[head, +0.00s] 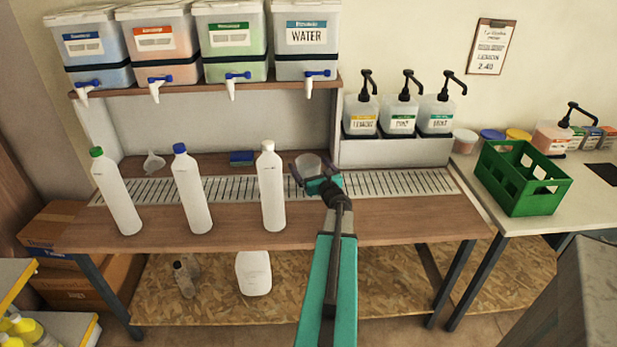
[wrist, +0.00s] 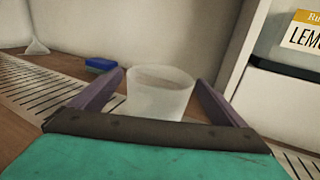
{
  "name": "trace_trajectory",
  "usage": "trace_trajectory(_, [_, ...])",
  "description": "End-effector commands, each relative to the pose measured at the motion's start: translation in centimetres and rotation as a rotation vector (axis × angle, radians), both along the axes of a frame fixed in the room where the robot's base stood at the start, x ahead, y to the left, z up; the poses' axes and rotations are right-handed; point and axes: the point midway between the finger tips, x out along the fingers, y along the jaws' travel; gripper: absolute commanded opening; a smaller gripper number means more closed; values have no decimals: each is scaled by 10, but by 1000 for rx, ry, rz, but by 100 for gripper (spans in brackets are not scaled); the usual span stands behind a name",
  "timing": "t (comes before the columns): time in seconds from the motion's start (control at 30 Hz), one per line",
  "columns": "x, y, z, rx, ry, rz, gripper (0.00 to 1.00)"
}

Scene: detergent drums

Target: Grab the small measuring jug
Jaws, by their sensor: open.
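The small measuring jug (head: 308,166) is a translucent whitish cup on the bench near the slotted drain strip, below the left end of the pump-bottle shelf. In the wrist view the jug (wrist: 158,92) stands upright between the two purple-grey fingers of my gripper (wrist: 160,95). The fingers are open, with a gap visible on each side of the jug near its rim. In the head view my gripper (head: 310,168) reaches over the bench to the jug. The jug's lower part is hidden by the gripper's palm in the wrist view.
White bottles with green (head: 115,190), blue (head: 192,188) and white (head: 272,186) caps stand left of my arm. A funnel (head: 153,162) and blue sponge (head: 241,157) lie behind them. Pump bottles (head: 400,115) stand on a ledge to the right. A green crate (head: 522,178) is further right.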

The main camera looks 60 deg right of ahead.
Motion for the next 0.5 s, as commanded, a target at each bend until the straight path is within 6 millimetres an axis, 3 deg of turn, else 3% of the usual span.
trace_trajectory(0.23, [0, 0, 0, 0, 0, 0, 93])
trace_trajectory(0.5, [0, 0, 0, 0, 0, 0, 48])
